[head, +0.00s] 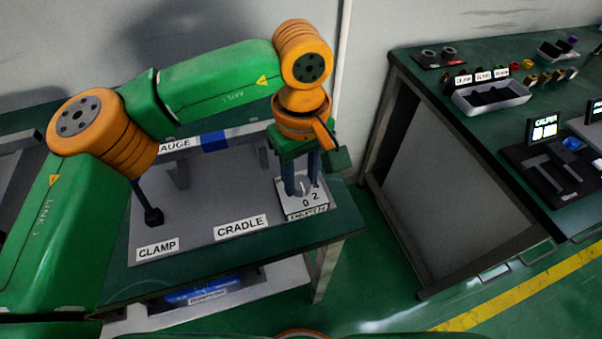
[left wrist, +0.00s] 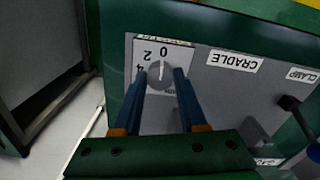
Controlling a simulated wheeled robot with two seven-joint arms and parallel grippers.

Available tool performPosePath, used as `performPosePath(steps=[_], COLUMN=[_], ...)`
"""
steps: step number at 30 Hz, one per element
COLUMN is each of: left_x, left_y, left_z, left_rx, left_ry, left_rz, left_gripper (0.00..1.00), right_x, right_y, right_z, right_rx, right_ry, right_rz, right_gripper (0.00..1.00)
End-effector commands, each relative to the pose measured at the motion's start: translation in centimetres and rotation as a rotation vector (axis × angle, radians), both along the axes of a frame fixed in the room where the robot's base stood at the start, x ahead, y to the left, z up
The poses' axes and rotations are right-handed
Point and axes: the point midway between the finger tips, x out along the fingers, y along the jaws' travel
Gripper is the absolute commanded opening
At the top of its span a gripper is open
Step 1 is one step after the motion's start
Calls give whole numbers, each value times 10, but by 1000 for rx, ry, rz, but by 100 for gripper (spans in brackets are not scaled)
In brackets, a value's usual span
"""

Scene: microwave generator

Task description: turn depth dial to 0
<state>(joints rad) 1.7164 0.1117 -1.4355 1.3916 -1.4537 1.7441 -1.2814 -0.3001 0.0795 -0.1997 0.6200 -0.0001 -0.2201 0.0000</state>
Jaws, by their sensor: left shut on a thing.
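The depth dial (left wrist: 160,75) is a small grey round knob on a white plate (head: 315,207) with numbers 0, 2 and 4 around it. The plate sits at the right front corner of the grey fixture board. My left gripper (head: 302,190) points down over the plate, and its two blue fingers are shut on the dial, one on each side. In the left wrist view the fingers (left wrist: 163,76) flank the knob, and a light mark on it points roughly toward the 0. In the head view the fingers hide most of the dial. My right gripper is not in view.
The grey board carries labels CLAMP (head: 158,249) and CRADLE (head: 240,227), with a dark clamp handle (head: 153,216) at left. A second green bench with a parts tray (head: 491,95) and a caliper stand (head: 545,130) is at right. Open floor lies between the benches.

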Motion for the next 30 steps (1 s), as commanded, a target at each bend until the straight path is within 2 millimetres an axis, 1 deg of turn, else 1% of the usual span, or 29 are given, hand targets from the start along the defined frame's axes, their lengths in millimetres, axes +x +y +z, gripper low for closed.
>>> performPosePath(steps=[6, 18, 19, 20, 21, 22, 30], left_x=[0, -1, -1, -1, 0, 0, 0], left_y=[0, 0, 0, 0, 0, 0, 0], left_z=[0, 0, 0, 0, 0, 0, 0], left_rx=[-1, 0, 0, 0, 0, 0, 0], left_ry=[2, 1, 1, 1, 1, 1, 0], left_rz=[-34, -40, -40, -40, -40, -39, -38], left_gripper=[0, 0, 47, 55, 66, 72, 72], right_x=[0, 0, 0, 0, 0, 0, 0], right_y=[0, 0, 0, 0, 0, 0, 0], right_z=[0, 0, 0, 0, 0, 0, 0], right_rx=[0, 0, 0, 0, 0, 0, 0], right_ry=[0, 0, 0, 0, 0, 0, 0], right_rz=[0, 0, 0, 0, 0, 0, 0], right_gripper=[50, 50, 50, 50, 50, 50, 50])
